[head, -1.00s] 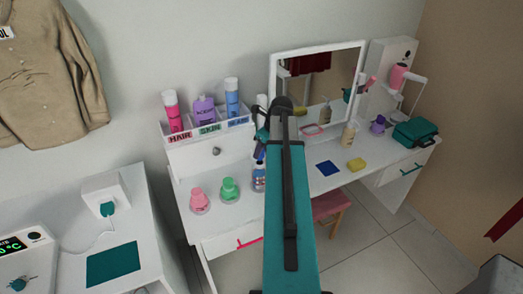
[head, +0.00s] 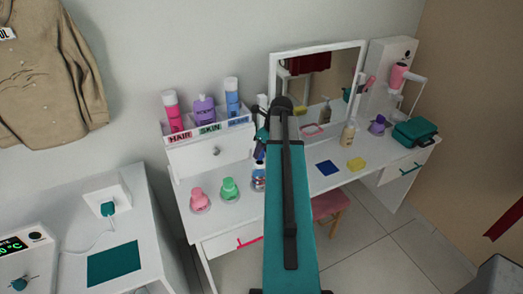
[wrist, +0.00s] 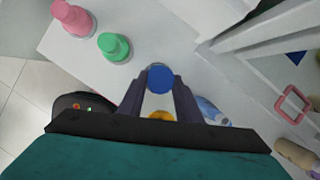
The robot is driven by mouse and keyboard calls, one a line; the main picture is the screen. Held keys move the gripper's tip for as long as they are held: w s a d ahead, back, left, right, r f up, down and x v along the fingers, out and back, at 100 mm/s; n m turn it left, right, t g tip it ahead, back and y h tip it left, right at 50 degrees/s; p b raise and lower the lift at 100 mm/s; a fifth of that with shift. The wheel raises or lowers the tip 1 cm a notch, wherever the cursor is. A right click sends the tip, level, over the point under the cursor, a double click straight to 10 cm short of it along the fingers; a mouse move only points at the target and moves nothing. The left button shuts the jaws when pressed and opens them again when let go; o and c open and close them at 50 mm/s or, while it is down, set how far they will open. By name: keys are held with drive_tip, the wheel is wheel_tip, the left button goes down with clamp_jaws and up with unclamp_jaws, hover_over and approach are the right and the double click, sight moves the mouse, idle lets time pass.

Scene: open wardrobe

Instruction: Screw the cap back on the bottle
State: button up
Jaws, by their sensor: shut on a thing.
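The blue cap (wrist: 159,78) is between the fingertips of my gripper (wrist: 159,84), which is shut on it. In the head view my gripper (head: 261,145) is partly hidden by my teal arm, close above the bottle. The bottle (head: 259,178) stands upright on the white dressing table, to the right of the green bottle, with a blue, white and red body. In the wrist view, a pale blue bottle-like body (wrist: 214,112) shows beyond the right finger. The bottle's neck is hidden, and I cannot tell whether the cap touches it.
A green bottle (head: 230,189) and a pink bottle (head: 199,200) stand left of it. A labelled organiser (head: 208,151) is behind.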

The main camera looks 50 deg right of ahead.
drive_tip(key=shift+f+b, duration=0.45)
drive_tip(key=shift+f, duration=1.05)
idle(0.4)
drive_tip(key=o, duration=1.3)
drive_tip(key=shift+c, duration=0.2)
drive_tip(key=shift+r, duration=0.15)
drive_tip(key=b+v, duration=0.3)
drive_tip(key=v, duration=1)
drive_tip(key=shift+r+b, duration=0.2)
drive_tip(key=shift+b, duration=0.2)
drive_tip(key=shift+s, duration=0.15)
drive_tip(key=shift+s, duration=0.1)
